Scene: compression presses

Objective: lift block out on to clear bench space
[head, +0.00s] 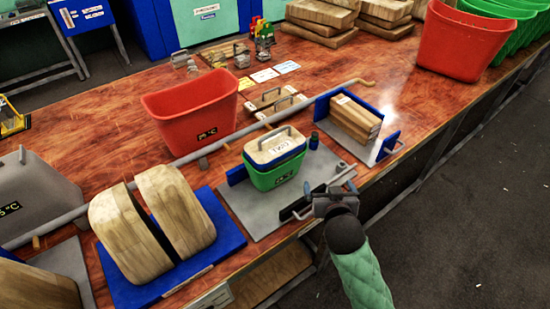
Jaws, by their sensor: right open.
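A wooden block (268,150) with a metal handle and a white label on top sits in a small green tub (276,178); its lower part is hidden by the tub. The tub stands upright on a grey base plate (243,205) between a blue plate (236,175) and a dark clamp plate (303,207). My right gripper (332,190) is open at the right end of this press, beside the clamp's rod and apart from the block. Whether its fingers touch the clamp is unclear. My left gripper is not in view.
A red tub (193,108) stands behind left, and a long grey bar (235,124) crosses the bench. Another press with wooden boards (354,118) is at right; two thick wooden pieces (152,222) stand at left. Bare bench (345,68) shows towards the back.

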